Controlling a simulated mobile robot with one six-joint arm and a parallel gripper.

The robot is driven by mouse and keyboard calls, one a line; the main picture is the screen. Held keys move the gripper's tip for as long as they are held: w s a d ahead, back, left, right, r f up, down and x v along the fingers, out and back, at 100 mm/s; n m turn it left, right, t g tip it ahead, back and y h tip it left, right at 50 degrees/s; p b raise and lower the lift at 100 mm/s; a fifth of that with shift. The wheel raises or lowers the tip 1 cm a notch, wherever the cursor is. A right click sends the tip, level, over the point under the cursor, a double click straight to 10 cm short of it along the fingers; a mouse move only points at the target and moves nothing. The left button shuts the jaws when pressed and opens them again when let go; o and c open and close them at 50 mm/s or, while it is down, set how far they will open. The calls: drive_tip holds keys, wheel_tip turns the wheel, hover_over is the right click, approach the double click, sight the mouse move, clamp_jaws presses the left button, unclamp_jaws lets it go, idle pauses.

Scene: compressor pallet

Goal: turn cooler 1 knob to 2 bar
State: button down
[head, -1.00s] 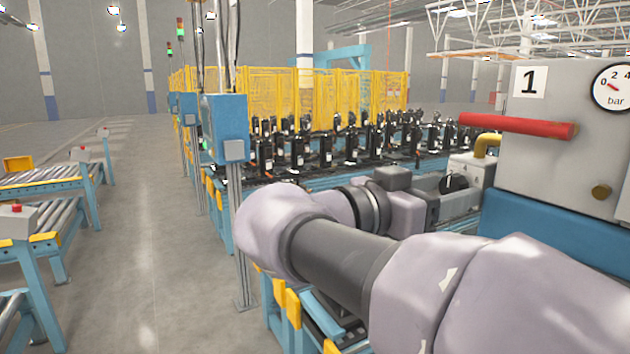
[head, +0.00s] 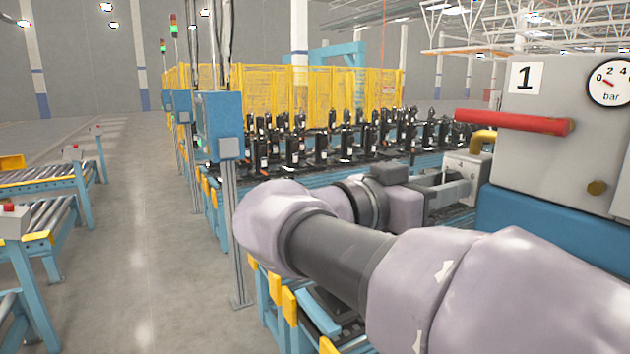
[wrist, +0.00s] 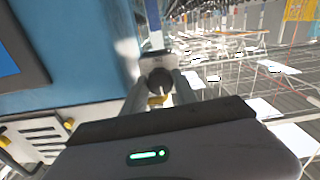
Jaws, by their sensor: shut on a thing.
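The cooler is a grey cabinet (head: 545,160) marked 1, at the right of the head view. Its round bar gauge (head: 612,83) has a short red needle near the 0 end; the exact reading is too small to tell. A grey block (head: 464,170) with a yellow pipe sits left of the cabinet. My gripper (head: 461,190) reaches this block. In the wrist view, a round black knob (wrist: 159,80) lies between the two fingers of my gripper (wrist: 160,88), which is shut on it. The knob is hidden in the head view.
A red bar handle (head: 513,122) sticks out left from the cabinet above my gripper. A brass fitting (head: 597,187) is low on its front. A conveyor with several black compressors (head: 320,150) runs behind. A blue post box (head: 217,127) stands left. The aisle floor (head: 150,250) is clear.

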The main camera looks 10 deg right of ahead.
drive_tip(key=n+p, duration=0.1)
drive_tip(key=n, duration=1)
drive_tip(key=shift+s, duration=0.1)
drive_tip(key=shift+n+p, duration=0.3)
idle(0.4)
drive_tip(key=c, duration=1)
unclamp_jaws()
drive_tip(key=shift+o, duration=0.2)
drive_tip(key=p+v, duration=0.1)
drive_tip(key=v, duration=1.6)
drive_tip(key=shift+a+p, duration=0.2)
drive_tip(key=shift+p, duration=0.1)
